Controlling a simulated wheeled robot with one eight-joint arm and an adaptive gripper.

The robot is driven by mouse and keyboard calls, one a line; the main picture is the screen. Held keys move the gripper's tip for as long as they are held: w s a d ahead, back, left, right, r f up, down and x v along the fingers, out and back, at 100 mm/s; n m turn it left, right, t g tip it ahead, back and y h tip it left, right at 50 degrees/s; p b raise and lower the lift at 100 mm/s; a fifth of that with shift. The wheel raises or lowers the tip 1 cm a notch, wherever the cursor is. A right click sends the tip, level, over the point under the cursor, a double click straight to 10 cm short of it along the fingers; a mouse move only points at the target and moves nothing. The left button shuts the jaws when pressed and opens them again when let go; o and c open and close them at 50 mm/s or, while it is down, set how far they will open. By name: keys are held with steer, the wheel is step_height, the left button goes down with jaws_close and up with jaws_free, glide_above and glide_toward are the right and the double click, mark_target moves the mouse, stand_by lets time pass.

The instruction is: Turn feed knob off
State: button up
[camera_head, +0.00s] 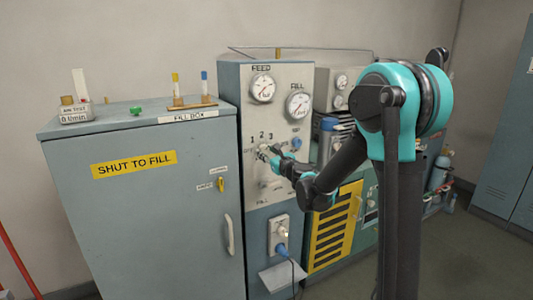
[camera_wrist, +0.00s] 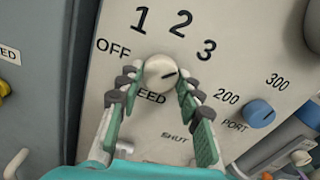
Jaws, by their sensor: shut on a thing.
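The feed knob (camera_wrist: 158,68) is a round cream knob on the pale panel (camera_head: 291,199), with OFF, 1, 2 and 3 printed around it. Its dark mark points right and slightly up, roughly toward the 3. My gripper (camera_wrist: 158,78) is shut on the knob, with one green-and-black finger on each side. In the head view my gripper (camera_head: 273,155) reaches the panel from the right and hides much of the knob.
A blue port knob (camera_wrist: 258,113) sits to the right, marked 200 and 300. Feed gauge (camera_head: 262,88) and fill gauge (camera_head: 298,104) are above. The fill box (camera_head: 150,230) stands left. A blue plug (camera_head: 281,250) is below.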

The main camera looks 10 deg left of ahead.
steer(key=n, duration=0.7)
steer(key=shift+n, duration=0.4)
steer(key=n, duration=0.3)
steer(key=shift+n, duration=0.3)
steer(key=n, duration=0.3)
steer(key=shift+r+n, duration=0.1)
steer(key=shift+n, duration=0.2)
steer(key=n, duration=1.1)
steer(key=shift+s+n, duration=0.1)
steer(key=shift+n, duration=0.3)
steer(key=o, duration=1.2)
steer(key=shift+c, duration=0.2)
